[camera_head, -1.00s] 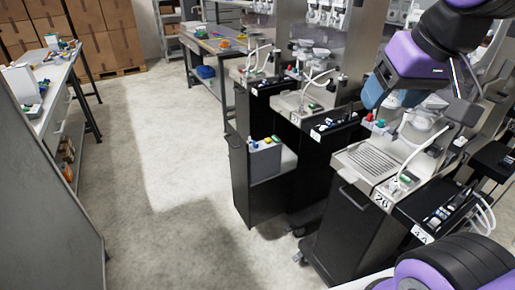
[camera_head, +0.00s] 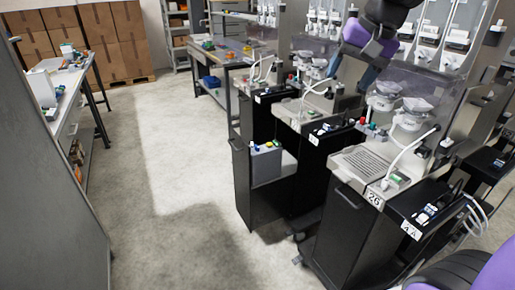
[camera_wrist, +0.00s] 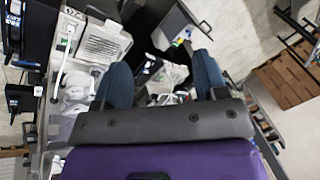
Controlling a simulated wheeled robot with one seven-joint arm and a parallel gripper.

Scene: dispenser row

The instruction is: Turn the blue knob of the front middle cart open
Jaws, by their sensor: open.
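Several dark carts with steel tops stand in a row in the head view. Small blue and white parts sit on the middle cart's black panel (camera_head: 326,131); I cannot tell for sure which is the blue knob. My gripper (camera_head: 366,78) is above and behind the carts, partly hidden in the head view. In the wrist view its two fingers (camera_wrist: 162,78) are spread apart, with nothing clearly held between them.
A grey bin (camera_head: 266,165) with coloured items on top sits in a dark cart's open side. A red knob (camera_head: 363,119) and clear dispensers (camera_head: 384,98) stand behind the front cart's top. Clear floor (camera_head: 170,190) lies left; a bench (camera_head: 62,85) stands beyond.

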